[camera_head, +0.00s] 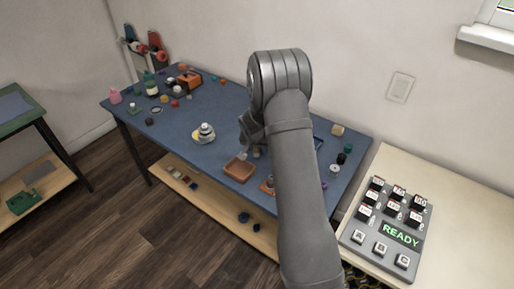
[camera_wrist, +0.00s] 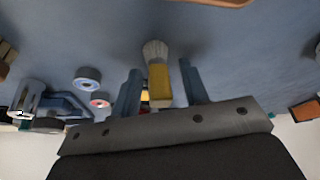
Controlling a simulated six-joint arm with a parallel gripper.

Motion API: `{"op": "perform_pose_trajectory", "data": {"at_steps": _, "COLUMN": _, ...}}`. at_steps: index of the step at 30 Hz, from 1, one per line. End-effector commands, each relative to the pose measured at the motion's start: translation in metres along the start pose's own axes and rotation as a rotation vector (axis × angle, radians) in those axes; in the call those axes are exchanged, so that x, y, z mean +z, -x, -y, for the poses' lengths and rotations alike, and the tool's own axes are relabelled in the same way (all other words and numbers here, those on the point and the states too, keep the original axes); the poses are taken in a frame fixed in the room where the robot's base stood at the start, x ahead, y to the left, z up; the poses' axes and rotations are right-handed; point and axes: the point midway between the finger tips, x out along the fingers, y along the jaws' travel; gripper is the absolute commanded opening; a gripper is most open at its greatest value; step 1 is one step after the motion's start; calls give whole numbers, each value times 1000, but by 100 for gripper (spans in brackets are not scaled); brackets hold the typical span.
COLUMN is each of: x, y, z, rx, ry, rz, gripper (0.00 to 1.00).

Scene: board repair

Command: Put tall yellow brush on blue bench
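The tall yellow brush shows in the wrist view as a yellow handle (camera_wrist: 159,84) with pale bristles (camera_wrist: 155,50). Its handle lies between the two fingers of my gripper (camera_wrist: 161,88), with a gap visible on each side. The fingers are apart and do not appear to touch it. In the head view my gripper (camera_head: 250,132) is low over the blue bench (camera_head: 220,110), partly hidden by my arm. A pale tip below it (camera_head: 241,156) looks like the bristles. I cannot tell whether the brush touches the bench.
A brown tray (camera_head: 238,170) sits just in front of my gripper, and a stacked grey object on a yellowish dish (camera_head: 205,133) stands to its left. Several small parts crowd the bench's left end. A keypad reading READY (camera_head: 390,225) lies on the pale table.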

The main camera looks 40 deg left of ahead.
Motion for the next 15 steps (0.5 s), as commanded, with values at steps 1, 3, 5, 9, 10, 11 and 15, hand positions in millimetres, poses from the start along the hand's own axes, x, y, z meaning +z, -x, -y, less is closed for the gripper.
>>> {"op": "perform_pose_trajectory", "data": {"at_steps": 1, "x": 0, "y": 0, "z": 0, "rx": 0, "ry": 0, "rz": 0, "gripper": 41}}
{"op": "perform_pose_trajectory", "data": {"at_steps": 3, "x": -1, "y": 2, "z": 0, "rx": 0, "ry": 0, "rz": -1, "gripper": 41}}
{"op": "perform_pose_trajectory", "data": {"at_steps": 5, "x": -2, "y": 5, "z": 0, "rx": -1, "ry": 0, "rz": -1, "gripper": 41}}
{"op": "perform_pose_trajectory", "data": {"at_steps": 9, "x": -2, "y": 22, "z": 0, "rx": -1, "ry": 0, "rz": -1, "gripper": 41}}
{"op": "perform_pose_trajectory", "data": {"at_steps": 10, "x": -2, "y": 27, "z": 0, "rx": -1, "ry": 0, "rz": -2, "gripper": 41}}
{"op": "perform_pose_trajectory", "data": {"at_steps": 11, "x": -2, "y": 33, "z": 0, "rx": -1, "ry": -1, "rz": -2, "gripper": 41}}
{"op": "perform_pose_trajectory", "data": {"at_steps": 15, "x": -2, "y": 61, "z": 0, "rx": -1, "ry": 0, "rz": -3, "gripper": 41}}
